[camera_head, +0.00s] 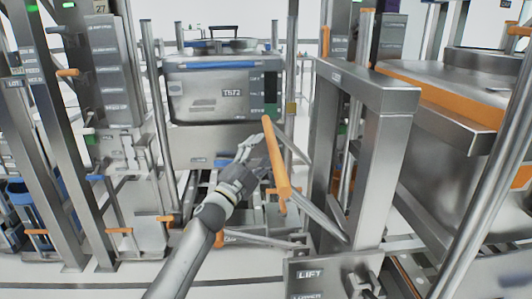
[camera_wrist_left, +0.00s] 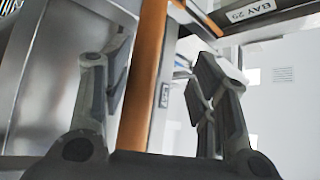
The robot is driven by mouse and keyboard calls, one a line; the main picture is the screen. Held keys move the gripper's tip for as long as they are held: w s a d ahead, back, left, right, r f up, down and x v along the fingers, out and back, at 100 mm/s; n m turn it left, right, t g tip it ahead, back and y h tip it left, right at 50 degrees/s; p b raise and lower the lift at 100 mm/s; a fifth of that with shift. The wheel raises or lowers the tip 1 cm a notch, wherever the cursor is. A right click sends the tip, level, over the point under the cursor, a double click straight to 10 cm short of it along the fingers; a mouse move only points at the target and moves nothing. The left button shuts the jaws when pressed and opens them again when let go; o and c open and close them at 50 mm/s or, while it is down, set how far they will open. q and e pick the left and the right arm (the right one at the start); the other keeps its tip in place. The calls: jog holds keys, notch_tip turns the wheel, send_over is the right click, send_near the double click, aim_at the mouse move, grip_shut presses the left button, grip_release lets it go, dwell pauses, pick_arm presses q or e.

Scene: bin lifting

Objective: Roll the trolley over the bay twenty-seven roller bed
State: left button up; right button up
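A steel frame (camera_head: 392,92) with an orange handle bar (camera_head: 271,150) stands right of centre in the head view; I take it for the trolley, but cannot be sure. My left gripper (camera_head: 252,150) is at this bar. In the left wrist view the orange bar (camera_wrist_left: 146,75) runs between the two spread fingers of my left gripper (camera_wrist_left: 162,80), nearer the left finger, with a gap to the right one. A sign reading 27 (camera_head: 100,6) is at the upper left. I cannot clearly make out its roller bed. My right gripper is not in view.
A grey lidded bin (camera_head: 205,97) with a blue bar stands behind my left gripper. A panel marked LIFT (camera_head: 311,272) is at the lower front. A large steel bin (camera_head: 450,90) with orange edging fills the right. Steel posts crowd the left.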

pick_arm(q)
jog(key=v, duration=1.2)
